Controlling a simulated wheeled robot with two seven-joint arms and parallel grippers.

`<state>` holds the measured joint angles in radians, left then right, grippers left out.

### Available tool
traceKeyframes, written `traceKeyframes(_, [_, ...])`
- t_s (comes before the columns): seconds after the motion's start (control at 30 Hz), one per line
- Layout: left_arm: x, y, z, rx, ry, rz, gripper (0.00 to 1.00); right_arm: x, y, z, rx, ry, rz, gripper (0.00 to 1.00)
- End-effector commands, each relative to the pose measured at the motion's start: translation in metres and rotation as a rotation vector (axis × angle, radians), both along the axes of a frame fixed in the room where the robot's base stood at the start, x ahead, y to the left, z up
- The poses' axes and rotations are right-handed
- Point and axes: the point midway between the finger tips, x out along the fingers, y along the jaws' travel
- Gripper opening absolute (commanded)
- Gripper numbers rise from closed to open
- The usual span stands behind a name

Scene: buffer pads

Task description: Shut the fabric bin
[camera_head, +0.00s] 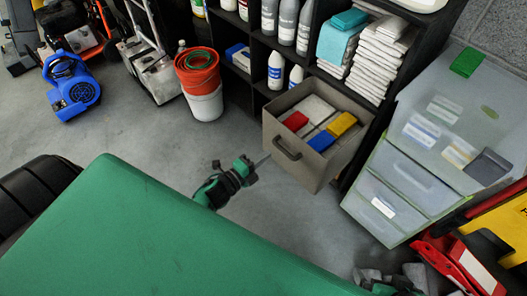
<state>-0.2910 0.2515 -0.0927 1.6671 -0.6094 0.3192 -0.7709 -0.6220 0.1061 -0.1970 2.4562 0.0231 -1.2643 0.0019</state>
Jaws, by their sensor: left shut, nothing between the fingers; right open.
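The grey fabric bin (300,163) is pulled out of the black shelf unit like a drawer, with its open top toward me. A dark handle (287,149) is on its front face. Red, yellow, blue and pale pads lie inside. My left gripper (258,162) is shut and empty, just left of the bin's front near the handle; I cannot tell whether it touches. My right gripper (408,282) appears at the bottom right, open and partly hidden against grey clutter, away from the bin.
The black shelf (344,78) holds bottles and folded white cloths (380,50). A translucent drawer unit (395,190) stands close right of the bin. A white bucket (206,103) and blue blower (72,88) stand left. The floor in front of the bin is clear.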

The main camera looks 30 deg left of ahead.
Motion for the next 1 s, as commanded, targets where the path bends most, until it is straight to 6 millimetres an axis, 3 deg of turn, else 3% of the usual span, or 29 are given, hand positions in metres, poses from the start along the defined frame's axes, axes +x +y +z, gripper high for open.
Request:
traceKeyframes(0.5, [0.084, -0.03, 0.0, -0.001, 0.0, 0.0, 0.0, 0.009, 0.012, -0.003, 0.033, -0.071, 0.013, 1.0])
traceKeyframes(0.7, [0.098, -0.036, -0.001, -0.002, 0.002, 0.001, 0.0, 0.012, 0.015, -0.002, 0.043, -0.096, 0.016, 1.0])
traceKeyframes(1.0, [0.101, -0.037, -0.001, -0.001, 0.003, 0.001, 0.0, 0.01, 0.015, -0.005, 0.045, -0.09, 0.018, 1.0])
